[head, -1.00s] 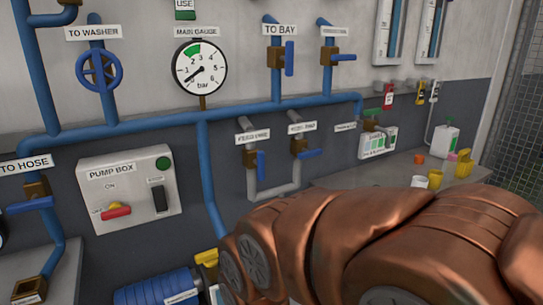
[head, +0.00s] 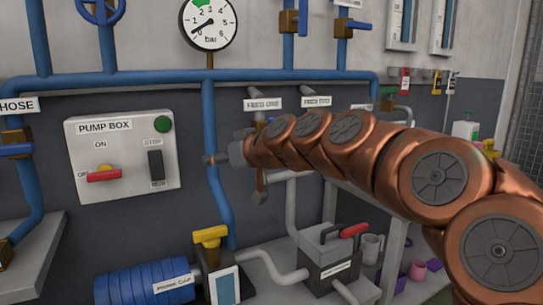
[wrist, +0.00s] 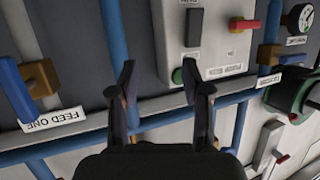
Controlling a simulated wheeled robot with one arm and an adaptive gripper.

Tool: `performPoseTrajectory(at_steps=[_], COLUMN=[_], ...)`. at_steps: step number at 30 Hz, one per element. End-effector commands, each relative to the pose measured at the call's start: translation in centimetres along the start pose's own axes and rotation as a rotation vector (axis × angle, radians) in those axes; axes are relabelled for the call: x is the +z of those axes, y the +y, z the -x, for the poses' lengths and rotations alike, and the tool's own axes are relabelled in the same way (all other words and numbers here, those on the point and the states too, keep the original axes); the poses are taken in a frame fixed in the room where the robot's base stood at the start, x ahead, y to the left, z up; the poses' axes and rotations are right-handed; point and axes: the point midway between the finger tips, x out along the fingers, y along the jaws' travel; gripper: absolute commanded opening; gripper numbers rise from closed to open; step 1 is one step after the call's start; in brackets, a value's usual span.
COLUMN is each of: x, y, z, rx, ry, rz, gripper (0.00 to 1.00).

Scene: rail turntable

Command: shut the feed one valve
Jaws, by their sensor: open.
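The FEED ONE label (head: 263,104) is on the wall in the head view, with a little brass just below it. My arm hides most of that valve there. In the wrist view, which is upside down, the FEED ONE label (wrist: 52,120), the brass valve body (wrist: 40,78) and its blue lever (wrist: 17,92) are at the left. My gripper (wrist: 163,78) is open and empty, to the right of the lever and apart from it in the picture.
The pump box (head: 122,150) with its red switch is left of my gripper. A blue pipe (head: 212,115) runs down behind it. A blue cylinder (head: 150,288), a yellow-handled valve (head: 210,237) and a grey box with a red handle (head: 330,255) stand below. FEED TWO's label (head: 316,101) is at the right.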

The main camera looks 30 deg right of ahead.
Motion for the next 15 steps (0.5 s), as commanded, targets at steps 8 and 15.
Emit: performPoseTrajectory(at_steps=[8,15], x=[-1.9,-2.4], y=[14.2,18.7], z=[2.2,3.9], rx=[0.247,0.337], ry=[0.278,0.343], rz=[0.002,0.003], gripper=[0.48,0.48])
